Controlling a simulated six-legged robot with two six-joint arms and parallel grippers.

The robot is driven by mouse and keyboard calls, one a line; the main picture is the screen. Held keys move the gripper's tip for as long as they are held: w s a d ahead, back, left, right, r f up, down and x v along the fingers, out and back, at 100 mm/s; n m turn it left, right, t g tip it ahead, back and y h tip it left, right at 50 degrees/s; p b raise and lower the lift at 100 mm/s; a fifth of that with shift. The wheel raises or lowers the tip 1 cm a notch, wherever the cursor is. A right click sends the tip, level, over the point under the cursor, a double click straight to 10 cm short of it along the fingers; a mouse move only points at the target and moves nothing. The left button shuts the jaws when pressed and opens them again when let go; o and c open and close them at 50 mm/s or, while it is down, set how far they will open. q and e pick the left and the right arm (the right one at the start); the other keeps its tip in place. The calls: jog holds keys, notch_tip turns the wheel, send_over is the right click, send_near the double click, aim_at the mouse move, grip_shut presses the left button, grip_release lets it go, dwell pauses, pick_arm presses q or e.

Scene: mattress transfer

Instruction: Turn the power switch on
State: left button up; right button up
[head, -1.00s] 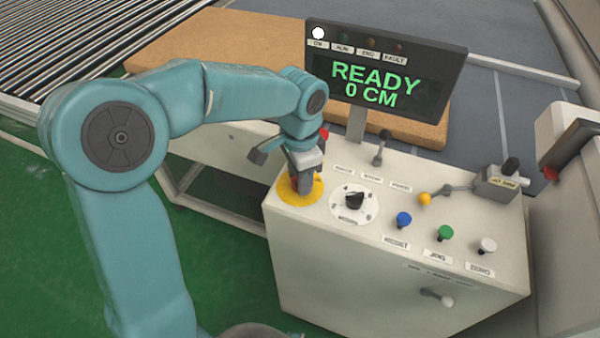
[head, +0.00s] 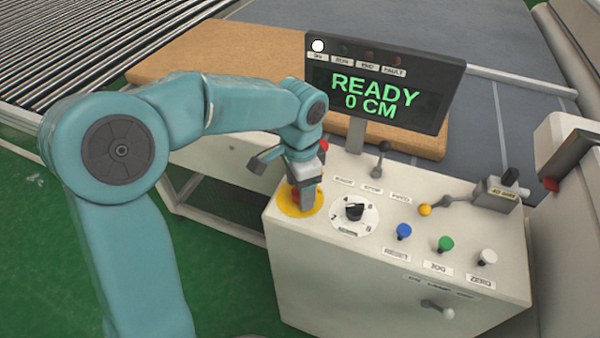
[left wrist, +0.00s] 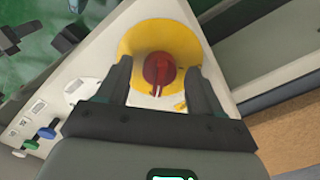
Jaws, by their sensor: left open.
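The power switch is a red knob on a yellow round plate (head: 290,207) at the near left corner of the console top. My left gripper (head: 305,190) points down over it and covers most of the knob. In the left wrist view the red knob (left wrist: 158,70) lies between the two spread fingers of my left gripper (left wrist: 159,80), with a gap on each side. The display (head: 376,90) behind reads READY and 0 CM, and its ON lamp (head: 318,46) glows white. My right gripper is not in view.
A brown mattress (head: 200,50) lies behind, near rollers (head: 80,40).

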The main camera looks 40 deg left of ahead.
pick_arm(q)
notch_tip(320, 180, up, 16)
jog(key=p, duration=0.2)
jog(key=shift+r, duration=0.15)
jog(key=shift+s, duration=0.15)
dwell(0.4)
